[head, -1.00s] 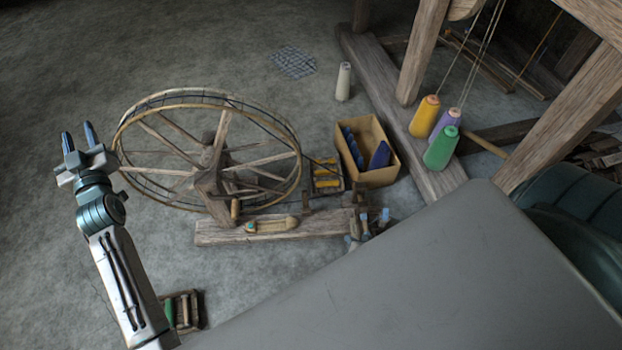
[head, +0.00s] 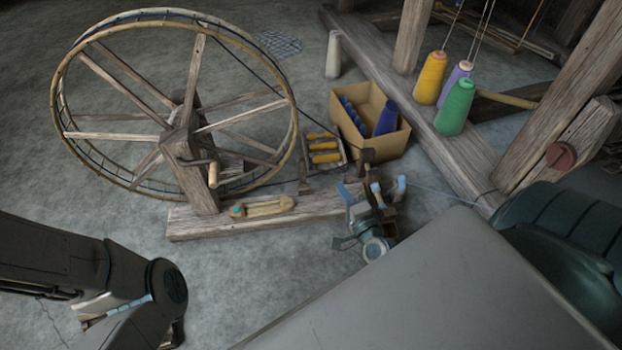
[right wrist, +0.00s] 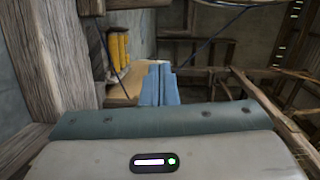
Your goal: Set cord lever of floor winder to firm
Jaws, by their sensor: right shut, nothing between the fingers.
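The floor winder stands on the floor in the head view, with a large spoked wheel (head: 85,135) and a wooden base plank (head: 315,206). A crank with a pale handle (head: 213,176) is on its post. Small wooden uprights (head: 366,162) stand at the plank's right end. I cannot tell for certain which part is the cord lever. My right gripper (head: 372,190) is beside that end, partly covering it. In the right wrist view its blue fingers (right wrist: 158,84) are together with nothing between them. Contact with the winder is unclear. My left gripper is not visible.
A rack of yellow bobbins (head: 324,146) and a cardboard box (head: 398,142) stand behind the plank's right end. A carved wooden piece (head: 262,207) lies on the plank. Yarn cones (head: 457,107) stand on the loom's beam (head: 450,160). Bare floor lies left of the plank.

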